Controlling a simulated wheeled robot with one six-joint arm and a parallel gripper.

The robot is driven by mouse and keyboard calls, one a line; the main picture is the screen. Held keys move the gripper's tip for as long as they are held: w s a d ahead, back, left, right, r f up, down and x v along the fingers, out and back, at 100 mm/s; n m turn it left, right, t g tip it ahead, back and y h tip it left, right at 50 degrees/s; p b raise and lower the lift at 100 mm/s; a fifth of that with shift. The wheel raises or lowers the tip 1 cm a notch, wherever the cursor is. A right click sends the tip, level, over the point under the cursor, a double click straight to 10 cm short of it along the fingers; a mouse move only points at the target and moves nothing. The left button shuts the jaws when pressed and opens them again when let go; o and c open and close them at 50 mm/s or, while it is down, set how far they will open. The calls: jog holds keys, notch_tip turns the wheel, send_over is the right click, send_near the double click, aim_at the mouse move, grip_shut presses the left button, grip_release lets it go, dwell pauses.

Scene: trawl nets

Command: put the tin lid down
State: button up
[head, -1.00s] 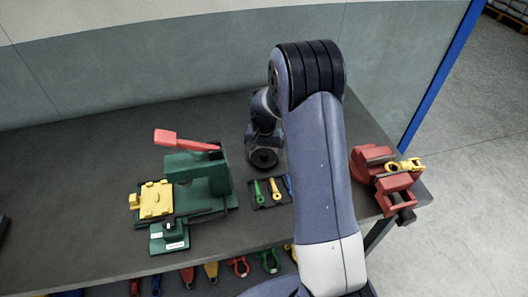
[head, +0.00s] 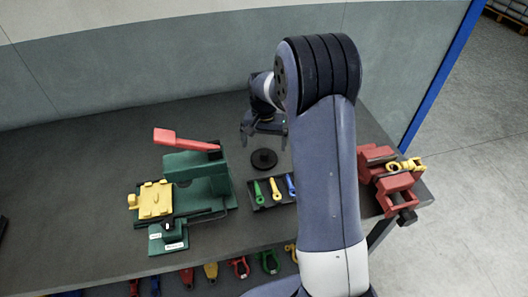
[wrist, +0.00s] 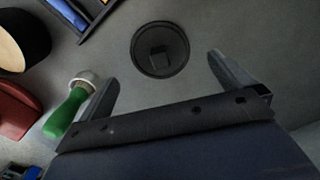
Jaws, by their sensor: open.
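The tin lid is a dark round disc with a raised block-shaped grip at its centre. It lies flat on the grey bench in the head view (head: 264,159), behind the small tool tray. My gripper (head: 264,139) is open and empty, behind and clear of the lid in that view. In the wrist view the lid (wrist: 160,62) shows whole, just beyond and between the spread fingers of my gripper (wrist: 163,82). Neither finger touches it.
The tray (head: 258,205) holds green, yellow and blue tools. A green press (head: 205,178) with a red lever stands left. A red vise (head: 385,180) stands right. In the wrist view, a green-handled item (wrist: 66,112) lies beside the left finger.

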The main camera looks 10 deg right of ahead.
aim_at(264, 153)
notch_tip(264, 153, up, 7)
jog(key=shift+b, duration=0.3)
jog(key=shift+f, duration=0.15)
notch_tip(264, 153, down, 13)
jog(key=shift+r+p, duration=0.15)
jog(key=shift+p, duration=0.4)
notch_tip(264, 153, up, 3)
jog(key=shift+r, duration=0.75)
